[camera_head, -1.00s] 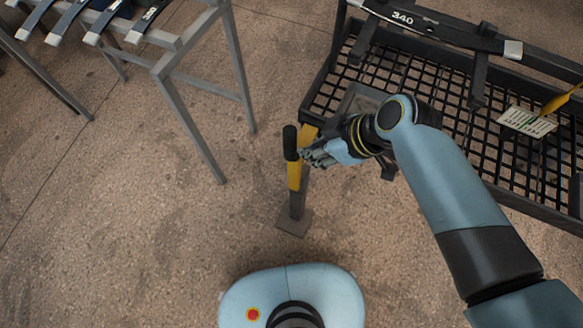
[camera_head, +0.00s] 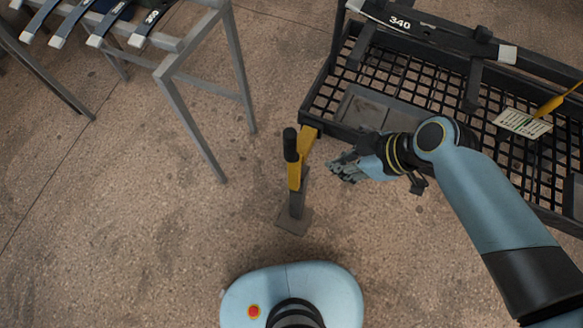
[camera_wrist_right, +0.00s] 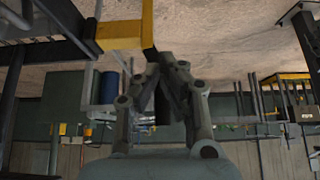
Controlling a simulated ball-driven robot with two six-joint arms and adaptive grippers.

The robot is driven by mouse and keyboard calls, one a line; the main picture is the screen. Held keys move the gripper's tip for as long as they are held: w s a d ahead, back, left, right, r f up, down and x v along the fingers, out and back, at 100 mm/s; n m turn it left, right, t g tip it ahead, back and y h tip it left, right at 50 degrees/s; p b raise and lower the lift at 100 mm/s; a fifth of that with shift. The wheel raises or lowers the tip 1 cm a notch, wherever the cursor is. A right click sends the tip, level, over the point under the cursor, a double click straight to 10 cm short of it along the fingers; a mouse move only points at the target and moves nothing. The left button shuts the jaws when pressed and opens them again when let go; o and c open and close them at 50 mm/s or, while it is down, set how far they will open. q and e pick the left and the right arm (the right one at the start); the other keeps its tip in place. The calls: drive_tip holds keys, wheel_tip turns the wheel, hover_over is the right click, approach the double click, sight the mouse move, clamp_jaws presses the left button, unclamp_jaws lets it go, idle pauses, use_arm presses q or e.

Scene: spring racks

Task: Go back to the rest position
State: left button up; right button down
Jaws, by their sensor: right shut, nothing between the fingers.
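My right gripper (camera_head: 345,168) shows in the head view, in front of the near left corner of the black mesh rack and to the right of the yellow and black post. It is shut and empty, apart from the post. In the right wrist view its fingers (camera_wrist_right: 163,70) meet at the centre, with nothing between them. My left gripper is not in either view.
A yellow bracket and black-topped post (camera_head: 293,175) stand at the corner of the mesh rack (camera_head: 330,85). The rack holds a grey plate, a bar marked 340 (camera_head: 400,22) and a paper tag (camera_head: 522,123). A grey frame stand (camera_head: 190,125) is at upper left. Floor between is clear.

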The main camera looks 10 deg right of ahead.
drive_tip(key=shift+f, duration=0.1)
idle(0.4)
drive_tip(key=s+d+f+m+g+h+b, duration=0.1)
drive_tip(key=s+d+f+m+h+b, duration=0.1)
drive_tip(key=s+f, duration=0.8)
drive_tip(key=s+d+f+m+g+h+b, duration=0.1)
drive_tip(key=s+d+f+m+h+b, duration=0.1)
drive_tip(key=s+d+f+m+b, duration=0.3)
drive_tip(key=s+d+f+m+g+h+b, duration=0.1)
drive_tip(key=s+d+f+b, duration=0.5)
drive_tip(key=s+f, duration=0.9)
drive_tip(key=shift+s+d+f+m+h, duration=0.35)
drive_tip(key=shift+d+f+m+h, duration=0.35)
drive_tip(key=shift+d+f+m, duration=1.3)
drive_tip(key=shift+a+f+n, duration=0.3)
drive_tip(key=shift+f+n, duration=0.15)
drive_tip(key=shift+n, duration=0.15)
